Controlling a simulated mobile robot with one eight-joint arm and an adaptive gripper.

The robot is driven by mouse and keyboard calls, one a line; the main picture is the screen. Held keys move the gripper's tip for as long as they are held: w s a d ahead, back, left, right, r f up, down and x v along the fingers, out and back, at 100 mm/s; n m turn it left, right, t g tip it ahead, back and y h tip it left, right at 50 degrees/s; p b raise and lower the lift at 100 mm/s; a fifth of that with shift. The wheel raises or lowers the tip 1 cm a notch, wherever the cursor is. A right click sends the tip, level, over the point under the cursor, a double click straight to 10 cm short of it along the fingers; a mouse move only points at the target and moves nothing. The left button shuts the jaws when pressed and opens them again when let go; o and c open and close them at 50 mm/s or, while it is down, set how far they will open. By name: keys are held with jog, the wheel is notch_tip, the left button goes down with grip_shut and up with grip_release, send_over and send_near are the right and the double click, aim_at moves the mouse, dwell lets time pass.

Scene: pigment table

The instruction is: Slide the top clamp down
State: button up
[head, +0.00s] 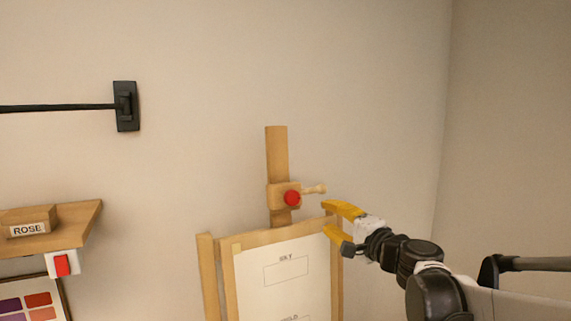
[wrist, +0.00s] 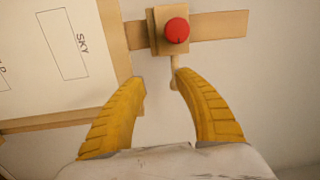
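The top clamp (head: 278,197) is a wooden block with a red knob (head: 292,198) and a wooden peg handle (head: 314,190) sticking out to the right. It sits on the upright wooden mast (head: 277,148) of the easel, above the top of the board. My gripper (head: 334,217) is open, with yellow fingers, just right of the clamp. In the wrist view the clamp (wrist: 157,31) is beyond the fingertips. The peg (wrist: 174,72) reaches toward the right finger's tip; I cannot tell whether they touch. My gripper (wrist: 157,78) has nothing clearly between its fingers.
The easel's board (head: 279,279) holds a white sheet marked SKY, just below the clamp. A shelf (head: 70,227) with a ROSE box (head: 28,221) and a red switch (head: 62,265) are at left. A black wall bracket (head: 126,106) is at upper left. The wall around the mast is clear.

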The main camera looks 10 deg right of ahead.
aim_at(314, 192)
jog(key=shift+m+t, duration=0.3)
jog(key=shift+m, duration=0.3)
jog(key=w+r, duration=0.1)
jog(key=w, duration=0.3)
jog(key=w+a+r+p, duration=0.1)
jog(key=w, duration=0.3)
jog(key=w+r+p, duration=0.1)
jog(key=w, duration=0.3)
jog(key=shift+a, duration=0.25)
grip_shut()
